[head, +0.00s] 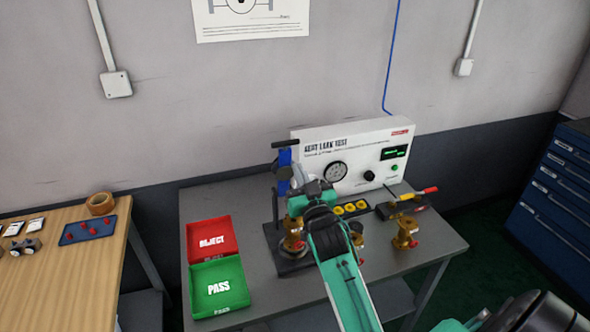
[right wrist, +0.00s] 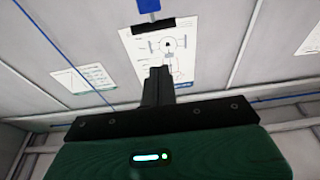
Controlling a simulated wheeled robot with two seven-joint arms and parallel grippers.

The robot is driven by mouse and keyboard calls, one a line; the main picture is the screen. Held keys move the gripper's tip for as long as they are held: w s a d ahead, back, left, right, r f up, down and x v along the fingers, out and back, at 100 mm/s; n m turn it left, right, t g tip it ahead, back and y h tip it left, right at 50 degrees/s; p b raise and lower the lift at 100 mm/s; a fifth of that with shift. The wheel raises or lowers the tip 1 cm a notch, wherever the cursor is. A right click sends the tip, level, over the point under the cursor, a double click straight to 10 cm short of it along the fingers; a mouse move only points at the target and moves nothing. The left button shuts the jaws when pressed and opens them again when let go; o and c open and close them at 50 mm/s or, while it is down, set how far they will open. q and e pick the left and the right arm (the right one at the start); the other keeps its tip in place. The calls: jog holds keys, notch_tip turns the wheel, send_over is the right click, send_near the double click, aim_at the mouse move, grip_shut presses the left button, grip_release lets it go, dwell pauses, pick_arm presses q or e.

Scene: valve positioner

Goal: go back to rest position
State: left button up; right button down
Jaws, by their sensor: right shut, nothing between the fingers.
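My right gripper (right wrist: 158,74) is shut and empty; its dark fingers stand together in the right wrist view, with the wall behind. In the head view, my green right arm reaches up over the bench to the test fixture, and its wrist hides part of the fixture. A blue part with a black bar (head: 283,158) stands beside the wrist; a blue piece and a black bar (right wrist: 153,26) also show past the fingertips in the right wrist view. Whether they touch the gripper I cannot tell. My left gripper is not in view.
The grey bench (head: 440,238) holds a white seat leak tester (head: 318,135), a red reject tray (head: 212,236), a green pass tray (head: 219,287) and a brass valve (head: 404,232) at the right. A wooden table (head: 60,285) is at left, a blue cabinet (head: 550,205) at right.

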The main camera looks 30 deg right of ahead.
jog(key=s+a+f+n+g+y, duration=0.1)
jog(key=s+a+f+g+y, duration=0.1)
jog(key=s+a+f+g, duration=0.4)
jog(key=s+a+f+n+g+y, duration=0.1)
jog(key=s+f+g, duration=0.1)
jog(key=s+f, duration=0.75)
jog(key=s+a+f+n+g+y, duration=0.1)
jog(key=s+a+f+g, duration=0.2)
jog(key=s+f+g, duration=0.45)
jog(key=s+a+f+n+g+y, duration=0.1)
jog(key=s+a+f+n+g, duration=0.2)
jog(key=s, duration=0.7)
notch_tip(320, 180, down, 30)
jog(key=m, duration=0.1)
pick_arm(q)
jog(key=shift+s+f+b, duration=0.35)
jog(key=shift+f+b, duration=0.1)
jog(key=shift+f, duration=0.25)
pick_arm(e)
jog(key=s+d+f+g, duration=0.1)
jog(key=s+d+f, duration=0.2)
jog(key=s+f, duration=1.6)
notch_tip(320, 180, down, 2)
jog(key=shift+s+d, duration=0.15)
jog(key=shift+s, duration=0.25)
